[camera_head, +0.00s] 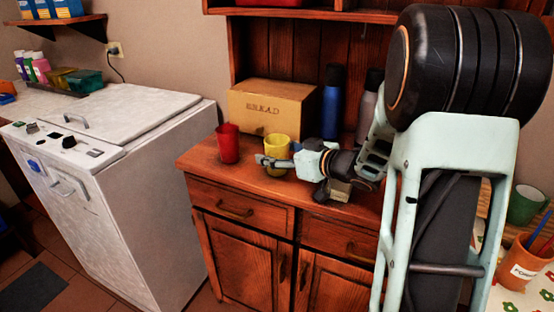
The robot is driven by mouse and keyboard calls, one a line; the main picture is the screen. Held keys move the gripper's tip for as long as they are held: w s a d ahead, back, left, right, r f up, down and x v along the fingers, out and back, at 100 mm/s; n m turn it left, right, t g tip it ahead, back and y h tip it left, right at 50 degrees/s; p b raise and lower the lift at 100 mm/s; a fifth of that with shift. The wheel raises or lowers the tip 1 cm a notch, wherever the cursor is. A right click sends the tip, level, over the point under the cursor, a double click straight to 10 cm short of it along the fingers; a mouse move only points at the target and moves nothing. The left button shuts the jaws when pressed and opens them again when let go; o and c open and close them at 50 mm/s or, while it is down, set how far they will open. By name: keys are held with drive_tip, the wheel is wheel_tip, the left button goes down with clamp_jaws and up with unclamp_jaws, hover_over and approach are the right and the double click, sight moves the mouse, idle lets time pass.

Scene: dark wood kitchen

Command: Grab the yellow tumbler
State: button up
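The yellow tumbler (277,146) stands on the top of the wooden cabinet, in front of the bread box. My gripper (266,162) reaches in from the right and is low at the tumbler's front side, with its grey fingers overlapping the tumbler's lower part in the picture. I cannot tell whether the fingers touch the tumbler, or whether they are open or shut. The tumbler's base is partly hidden by the fingers.
A red tumbler (228,143) stands just left of the yellow one. The bread box (268,106) is close behind, with a blue bottle (333,102) and a grey bottle (369,104) to its right. A white appliance (130,190) stands left of the cabinet (240,190).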

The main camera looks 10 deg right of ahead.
drive_tip(key=c, duration=1.1)
drive_tip(key=shift+r, duration=0.1)
